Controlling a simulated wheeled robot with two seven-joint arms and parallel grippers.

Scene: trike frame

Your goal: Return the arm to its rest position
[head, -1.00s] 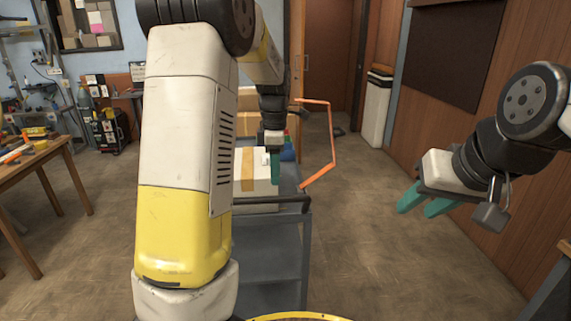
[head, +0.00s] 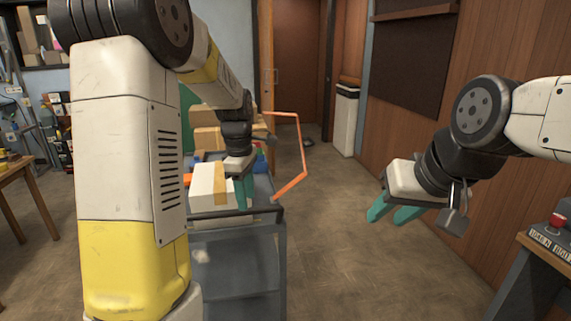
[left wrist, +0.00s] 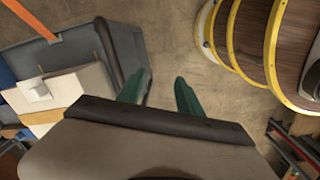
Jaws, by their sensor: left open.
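My left gripper (head: 243,192) has green fingers and hangs at the right side of the white box with a tan strip (head: 208,188), near the cart's front edge. Whether it touches the box cannot be told from the head view. In the left wrist view its fingers (left wrist: 160,92) are apart with only floor between them. My left arm fills the left of the head view. My right gripper (head: 393,212) is at the right, its teal fingers apart and empty over bare floor. An orange bent frame (head: 304,152) sticks out from the cart's right side.
The grey cart (head: 232,262) carries cardboard boxes (head: 208,138) behind the white box. A wooden table (head: 18,170) stands at the left. A bench with a red button (head: 557,220) is at the lower right. Open floor lies between cart and right wall.

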